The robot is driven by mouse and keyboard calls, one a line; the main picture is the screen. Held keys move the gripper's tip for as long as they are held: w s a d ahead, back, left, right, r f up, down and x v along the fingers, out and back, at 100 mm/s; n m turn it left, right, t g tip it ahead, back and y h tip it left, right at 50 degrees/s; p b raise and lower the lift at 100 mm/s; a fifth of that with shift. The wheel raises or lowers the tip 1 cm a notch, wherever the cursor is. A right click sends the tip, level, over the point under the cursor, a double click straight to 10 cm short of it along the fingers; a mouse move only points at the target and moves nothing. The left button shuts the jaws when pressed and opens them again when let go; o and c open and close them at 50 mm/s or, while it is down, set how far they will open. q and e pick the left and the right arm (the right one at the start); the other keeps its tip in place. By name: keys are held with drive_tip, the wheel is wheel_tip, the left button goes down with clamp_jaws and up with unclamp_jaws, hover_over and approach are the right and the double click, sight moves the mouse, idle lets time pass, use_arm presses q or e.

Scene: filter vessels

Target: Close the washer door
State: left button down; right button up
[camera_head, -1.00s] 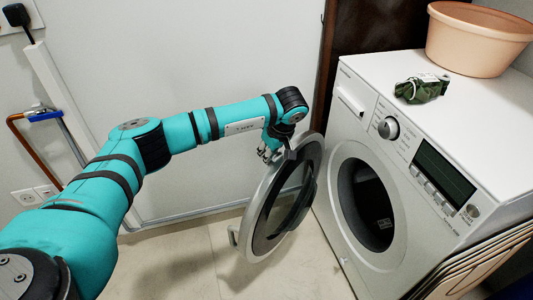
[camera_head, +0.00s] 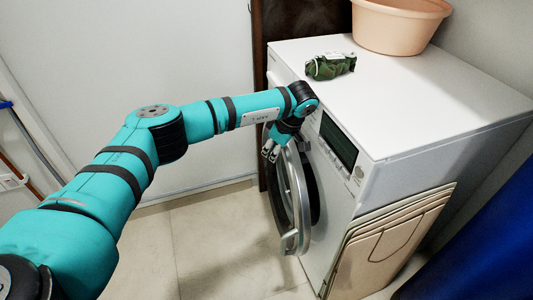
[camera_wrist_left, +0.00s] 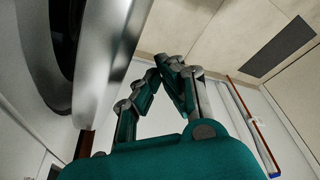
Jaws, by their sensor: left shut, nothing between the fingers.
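The white washer (camera_head: 400,150) stands at the right in the head view. Its round, silver-rimmed door (camera_head: 281,194) is partly open, at a narrow angle to the front, with a dark gap behind it. The door's handle (camera_head: 290,242) sits low on the rim. My left gripper (camera_head: 270,154) is shut and empty at the upper outer side of the door; whether it touches the rim I cannot tell. In the left wrist view the fingers (camera_wrist_left: 160,68) come together beside the door's metal rim (camera_wrist_left: 112,50). My right gripper is out of view.
A peach basin (camera_head: 400,25) and a green patterned packet (camera_head: 331,66) rest on the washer top. Folded beige boards (camera_head: 385,240) lean against the washer's right side. A blue surface (camera_head: 490,240) is at the far right. The tiled floor (camera_head: 215,245) left of the door is clear.

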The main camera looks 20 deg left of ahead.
use_arm(q)
drive_tip(key=shift+w+d, duration=0.3)
drive_tip(key=shift+d, duration=0.3)
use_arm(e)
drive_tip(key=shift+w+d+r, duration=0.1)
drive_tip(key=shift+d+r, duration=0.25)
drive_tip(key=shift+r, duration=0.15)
use_arm(q)
drive_tip(key=shift+r, duration=0.1)
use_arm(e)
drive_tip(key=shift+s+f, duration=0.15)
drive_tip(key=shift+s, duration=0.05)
